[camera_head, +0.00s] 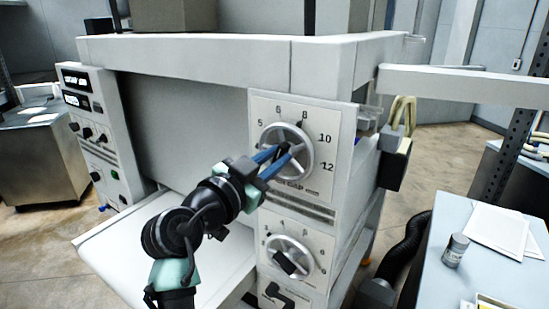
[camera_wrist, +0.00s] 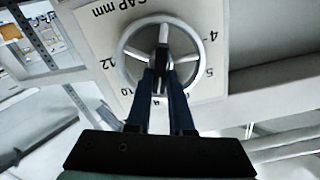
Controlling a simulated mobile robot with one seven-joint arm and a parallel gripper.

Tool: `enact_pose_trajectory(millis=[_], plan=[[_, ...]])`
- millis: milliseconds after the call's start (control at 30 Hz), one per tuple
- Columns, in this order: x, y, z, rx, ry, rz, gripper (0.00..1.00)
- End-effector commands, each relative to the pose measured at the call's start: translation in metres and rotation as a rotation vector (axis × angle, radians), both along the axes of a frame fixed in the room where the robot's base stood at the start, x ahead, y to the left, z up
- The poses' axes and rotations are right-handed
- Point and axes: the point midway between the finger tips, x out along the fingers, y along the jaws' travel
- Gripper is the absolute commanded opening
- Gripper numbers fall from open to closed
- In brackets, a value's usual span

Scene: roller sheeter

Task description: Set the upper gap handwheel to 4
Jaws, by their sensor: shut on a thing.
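The upper gap handwheel (camera_head: 309,163) is a silver spoked wheel on a white dial plate with printed numbers. In the head view 5, 6, 8, 10 and 12 show; the 4 is hidden behind my arm. A small dark mark sits on the rim near the 8. My gripper (camera_head: 290,151) has its blue fingers shut on the wheel's middle part. The wrist view shows the handwheel (camera_wrist: 127,57) upside down, with the fingertips (camera_wrist: 162,60) at a dark piece by its hub. A 4 and a 5 show there to the right of the wheel.
A second handwheel (camera_head: 289,256) with a black knob is below, on its own dial. A control panel (camera_head: 95,135) stands at left. A grey table (camera_head: 425,260) with a small jar (camera_head: 455,251) and papers is at right. A white arm-like beam (camera_head: 460,86) juts out at upper right.

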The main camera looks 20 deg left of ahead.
Motion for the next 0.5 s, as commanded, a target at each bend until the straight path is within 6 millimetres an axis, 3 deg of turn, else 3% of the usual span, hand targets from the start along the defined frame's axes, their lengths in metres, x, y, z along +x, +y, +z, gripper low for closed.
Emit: enact_pose_trajectory(millis=[267, 500], plan=[[0.0000, 0.0005, -0.0005, -0.042, 0.008, 0.000, 0.00], [0.0003, 0.0017, -0.0006, -0.182, 0.035, 0.000, 0.00]])
